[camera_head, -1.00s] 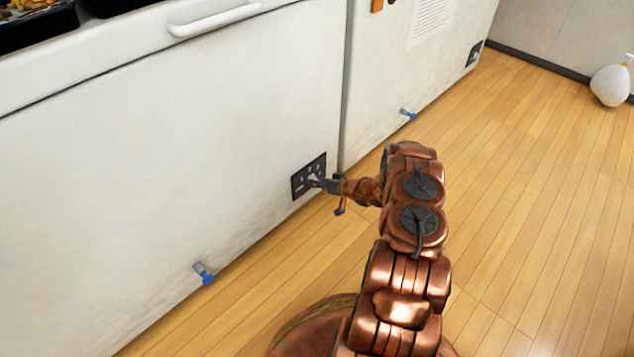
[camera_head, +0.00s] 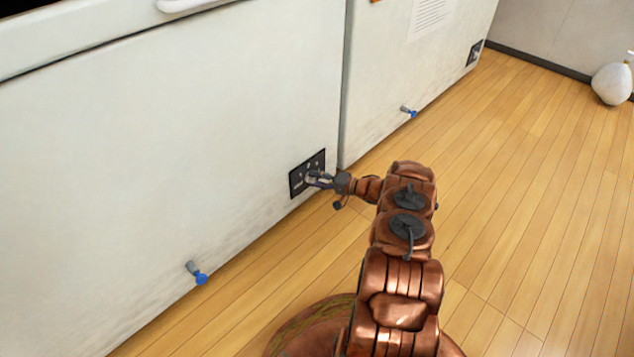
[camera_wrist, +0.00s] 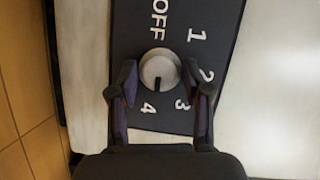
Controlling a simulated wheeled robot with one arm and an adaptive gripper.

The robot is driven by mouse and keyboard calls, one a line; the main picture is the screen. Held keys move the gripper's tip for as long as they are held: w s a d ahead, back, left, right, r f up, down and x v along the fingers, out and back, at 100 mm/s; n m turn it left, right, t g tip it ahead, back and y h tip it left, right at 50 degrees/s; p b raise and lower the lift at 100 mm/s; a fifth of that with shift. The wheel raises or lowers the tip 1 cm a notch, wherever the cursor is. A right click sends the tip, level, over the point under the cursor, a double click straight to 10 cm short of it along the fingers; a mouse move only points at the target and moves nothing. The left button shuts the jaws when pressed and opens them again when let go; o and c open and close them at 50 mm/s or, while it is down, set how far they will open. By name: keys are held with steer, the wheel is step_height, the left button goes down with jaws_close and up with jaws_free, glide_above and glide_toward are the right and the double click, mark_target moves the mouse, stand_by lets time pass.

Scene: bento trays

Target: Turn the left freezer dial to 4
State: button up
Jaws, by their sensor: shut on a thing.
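The left freezer (camera_head: 180,120) has a black dial panel (camera_head: 295,180) low on its front, near its right edge. In the wrist view the panel (camera_wrist: 215,20) shows OFF, 1, 2, 3 and 4 around a round silver dial (camera_wrist: 160,64). The dial's dark mark points down, between 3 and 4 and closer to 4. My gripper (camera_wrist: 160,82) is shut on the dial, with one dark finger on each side of it. In the head view my gripper (camera_head: 318,180) reaches the panel from the right and hides part of the dial.
A second freezer (camera_head: 400,65) stands to the right with its own dial panel (camera_head: 475,52). Blue-tipped drain spouts (camera_head: 198,274) (camera_head: 408,112) stick out low on both freezers. A white spray bottle (camera_head: 612,84) stands at far right.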

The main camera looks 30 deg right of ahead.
steer(key=shift+d+f+m+y+b, duration=0.15)
steer(key=shift+m+y+b, duration=0.3)
steer(key=shift+m, duration=0.45)
steer(key=o, duration=0.9)
steer(key=v, duration=1.2)
steer(key=shift+f, duration=0.15)
steer(key=shift+s, duration=0.1)
